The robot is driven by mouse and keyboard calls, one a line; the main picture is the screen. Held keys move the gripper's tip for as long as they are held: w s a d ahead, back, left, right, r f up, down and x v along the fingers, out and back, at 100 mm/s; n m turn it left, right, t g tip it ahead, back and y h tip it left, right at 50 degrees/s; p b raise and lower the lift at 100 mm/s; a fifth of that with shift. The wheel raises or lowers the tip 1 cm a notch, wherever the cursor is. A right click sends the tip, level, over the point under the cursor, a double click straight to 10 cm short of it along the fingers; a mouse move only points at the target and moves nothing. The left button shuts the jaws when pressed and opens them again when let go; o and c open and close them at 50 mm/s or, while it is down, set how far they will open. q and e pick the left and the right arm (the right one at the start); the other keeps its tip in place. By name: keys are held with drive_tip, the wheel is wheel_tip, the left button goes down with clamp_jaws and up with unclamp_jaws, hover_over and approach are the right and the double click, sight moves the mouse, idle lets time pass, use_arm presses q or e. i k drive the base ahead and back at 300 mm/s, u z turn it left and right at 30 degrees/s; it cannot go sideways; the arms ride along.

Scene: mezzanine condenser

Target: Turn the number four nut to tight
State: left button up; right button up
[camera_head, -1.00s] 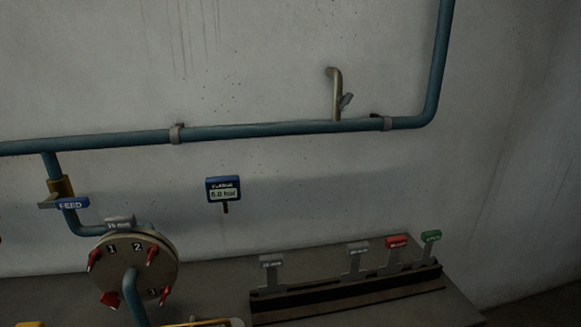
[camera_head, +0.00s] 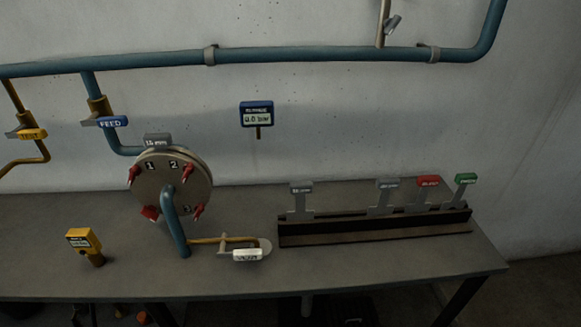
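A round grey-brown flange (camera_head: 147,192) stands on the bench at the left, with a blue pipe in front of its centre. Red nuts sit around its face: one by the label 1 (camera_head: 134,175), one by the label 2 (camera_head: 188,171), one at lower right (camera_head: 199,210) by a label that looks like 3. A red piece (camera_head: 150,213) at lower left is where the number four nut would sit; I cannot read a 4 there. A grey tag (camera_head: 158,140) tops the flange. Neither of my grippers is in view.
A dark rack (camera_head: 375,229) at right holds several tagged tools, with grey, red and green tags. A yellow-tagged device (camera_head: 84,243) stands at left. A white-tagged fitting (camera_head: 247,254) lies right of the flange. A blue gauge (camera_head: 257,114) on the wall seems to read 0.0 bar.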

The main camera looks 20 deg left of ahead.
sight(150, 212)
drive_tip(key=u, duration=1.35)
